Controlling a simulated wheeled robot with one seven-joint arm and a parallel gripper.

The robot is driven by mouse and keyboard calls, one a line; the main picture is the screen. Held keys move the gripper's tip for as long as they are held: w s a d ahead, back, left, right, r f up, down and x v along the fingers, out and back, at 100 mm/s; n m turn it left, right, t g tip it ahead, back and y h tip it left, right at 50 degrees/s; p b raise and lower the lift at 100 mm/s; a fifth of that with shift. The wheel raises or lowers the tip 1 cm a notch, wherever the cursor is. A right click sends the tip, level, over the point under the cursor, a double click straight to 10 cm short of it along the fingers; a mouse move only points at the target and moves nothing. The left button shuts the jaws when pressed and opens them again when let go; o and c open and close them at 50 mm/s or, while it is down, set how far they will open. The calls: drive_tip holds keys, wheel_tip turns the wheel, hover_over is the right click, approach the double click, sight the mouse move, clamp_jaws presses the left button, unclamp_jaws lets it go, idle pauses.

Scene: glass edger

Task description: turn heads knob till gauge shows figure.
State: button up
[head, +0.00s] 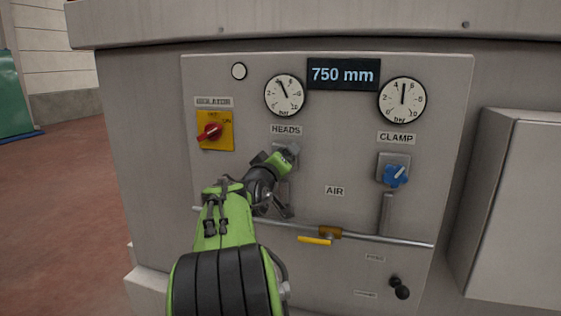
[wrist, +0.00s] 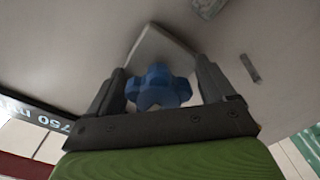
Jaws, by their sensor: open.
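The heads knob (wrist: 158,88) is a blue lobed knob on a pale square plate, seen in the wrist view between my two fingers. My gripper (wrist: 160,68) is open around it, with a small gap visible on each side. In the head view my gripper (head: 288,153) is at the plate below the HEADS label (head: 286,130) and hides the knob. The heads gauge (head: 284,95) is a round white dial above that label. Its needle points up and slightly left, near the 4. The display (head: 343,74) reads 750 mm.
To the right are the clamp gauge (head: 402,100) and the blue clamp knob (head: 396,175). A red isolator switch (head: 210,132) on a yellow plate is to the left. A pipe (head: 385,239) with a yellow lever (head: 314,240) runs below. A grey box (head: 520,205) juts out at right.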

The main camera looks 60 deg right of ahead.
drive_tip(key=s+a+b, duration=0.1)
drive_tip(key=s+a, duration=0.1)
drive_tip(key=a, duration=1.3)
drive_tip(key=shift+s+a, duration=0.3)
